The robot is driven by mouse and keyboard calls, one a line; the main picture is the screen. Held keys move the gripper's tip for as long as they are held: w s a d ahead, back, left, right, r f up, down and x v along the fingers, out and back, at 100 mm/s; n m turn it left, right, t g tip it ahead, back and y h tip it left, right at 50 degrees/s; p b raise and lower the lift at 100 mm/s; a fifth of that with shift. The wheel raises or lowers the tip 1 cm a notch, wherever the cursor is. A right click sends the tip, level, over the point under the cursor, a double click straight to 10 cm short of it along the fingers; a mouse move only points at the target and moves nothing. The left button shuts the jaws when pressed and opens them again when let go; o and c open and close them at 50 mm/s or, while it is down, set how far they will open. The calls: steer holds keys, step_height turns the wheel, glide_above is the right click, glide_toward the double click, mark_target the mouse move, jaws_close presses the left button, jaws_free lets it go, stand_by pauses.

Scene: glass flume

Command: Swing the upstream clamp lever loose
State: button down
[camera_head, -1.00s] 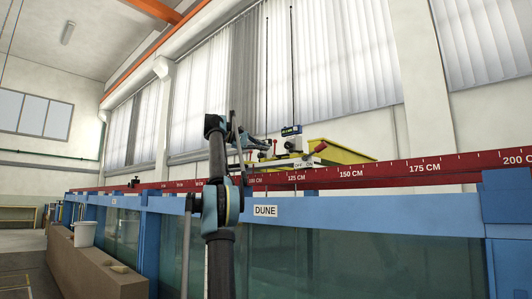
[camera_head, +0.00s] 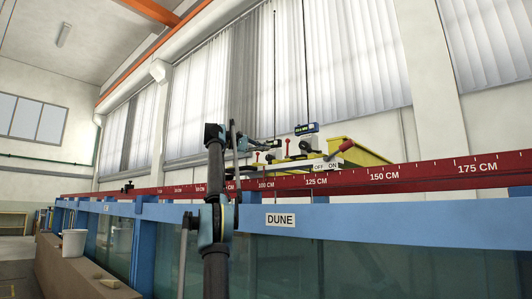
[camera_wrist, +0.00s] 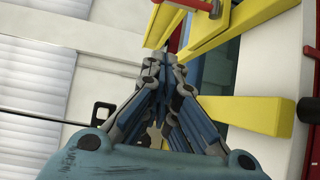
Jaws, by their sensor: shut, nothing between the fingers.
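The yellow carriage (camera_head: 360,151) sits over the red scale rail. Two small red-tipped levers stand at its left end: one (camera_head: 257,156) just below my gripper (camera_head: 276,143), one (camera_head: 287,143) just to its right. A larger red-handled lever (camera_head: 346,146) rises by the OFF/ON plate. I cannot tell which is the upstream clamp lever. In the wrist view my gripper (camera_wrist: 164,60) is shut and empty, its fingertips over a yellow beam (camera_wrist: 165,25). A red bar (camera_wrist: 200,5) with a rounded end lies beyond the fingertips. Contact with any lever is not visible.
The red scale rail (camera_head: 420,173) and blue flume frame (camera_head: 400,214) run across in front of the carriage. A blue gauge (camera_head: 307,128) on a thin upright rod stands behind.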

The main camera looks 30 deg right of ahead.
steer(key=s+d, duration=0.5)
steer(key=d, duration=0.1)
steer(key=shift+s+d+f, duration=0.15)
steer(key=shift+s+f, duration=0.1)
steer(key=shift+s, duration=0.1)
stand_by(0.4)
steer(key=shift+s+d, duration=0.1)
